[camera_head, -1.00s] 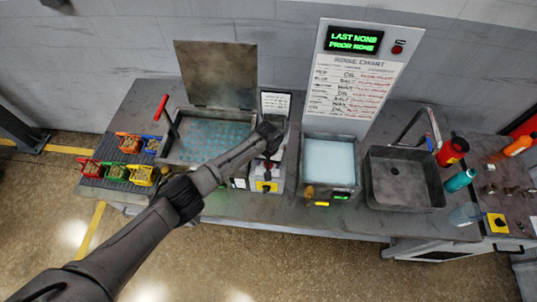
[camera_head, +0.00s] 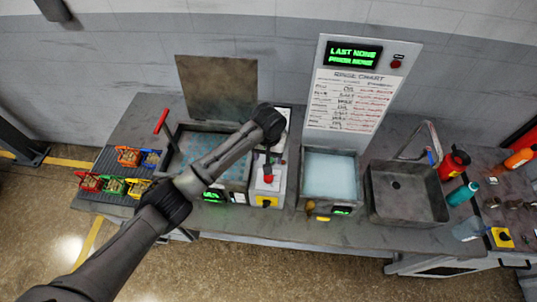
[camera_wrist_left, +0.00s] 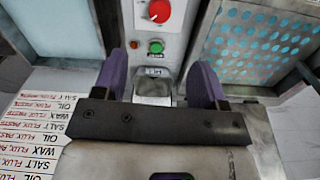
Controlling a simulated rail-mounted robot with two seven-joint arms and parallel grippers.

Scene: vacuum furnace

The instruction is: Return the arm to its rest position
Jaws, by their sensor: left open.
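My left arm (camera_head: 165,205) comes in from the lower left in the head view. Its wrist end is over the grey control box (camera_head: 267,185) between the two basins, and its fingers are hidden or too unclear to make out there. In the left wrist view my left gripper (camera_wrist_left: 160,78) is open, with two purple fingers apart and nothing between them. The control box face, with a red knob (camera_wrist_left: 160,11), a green button (camera_wrist_left: 156,47) and a metal plate below, shows beyond the fingers. No contact is visible. My right gripper is not in view.
The bench holds a left basin (camera_head: 232,201) with a raised lid (camera_head: 215,85), a rinse basin (camera_head: 329,177), a sink (camera_head: 402,211), coloured bins (camera_head: 113,186) at the left and bottles (camera_head: 453,163) at the right. A tall chart panel (camera_head: 352,97) stands behind the rinse basin.

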